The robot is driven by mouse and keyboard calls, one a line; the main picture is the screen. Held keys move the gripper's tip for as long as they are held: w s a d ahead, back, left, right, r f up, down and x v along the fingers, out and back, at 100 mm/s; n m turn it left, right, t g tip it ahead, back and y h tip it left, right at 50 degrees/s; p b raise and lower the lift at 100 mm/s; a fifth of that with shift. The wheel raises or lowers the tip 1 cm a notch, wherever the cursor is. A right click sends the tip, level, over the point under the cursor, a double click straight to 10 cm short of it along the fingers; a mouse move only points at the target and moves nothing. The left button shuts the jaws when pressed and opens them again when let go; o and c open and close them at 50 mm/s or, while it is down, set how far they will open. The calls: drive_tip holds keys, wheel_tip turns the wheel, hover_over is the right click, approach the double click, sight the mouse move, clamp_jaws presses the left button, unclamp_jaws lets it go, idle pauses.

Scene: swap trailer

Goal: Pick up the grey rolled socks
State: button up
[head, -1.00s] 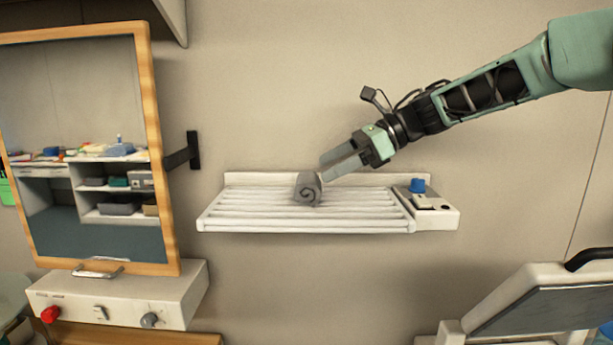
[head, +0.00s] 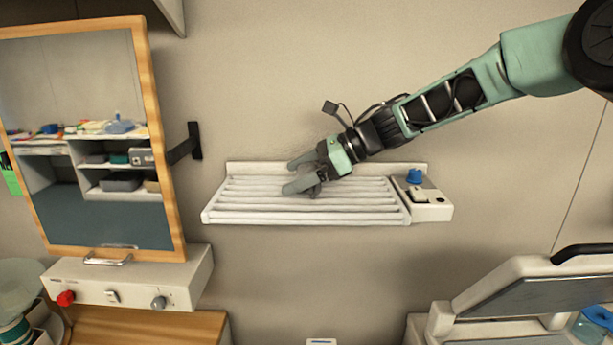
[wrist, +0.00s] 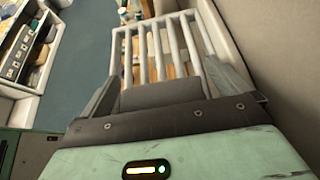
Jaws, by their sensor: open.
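The grey rolled socks (wrist: 160,94) show in the wrist view as a dark grey roll between my two fingers, close to the palm. In the head view they are mostly hidden by my gripper; a small dark grey part (head: 314,188) shows at the fingers. They are over the white slatted rack (head: 365,211) on the wall. My gripper (head: 288,177) is open, its fingers pointing left just above the slats, one on each side of the socks. In the wrist view, my gripper (wrist: 160,70) shows the slats beyond its fingertips.
A white control box with a blue knob (head: 414,176) is at the rack's right end. A wood-framed mirror (head: 160,130) on a black bracket stands to the left. A white unit with a red knob (head: 65,298) is below it. The left slats are clear.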

drive_tip(key=c, duration=1.1)
drive_tip(key=shift+r, duration=0.1)
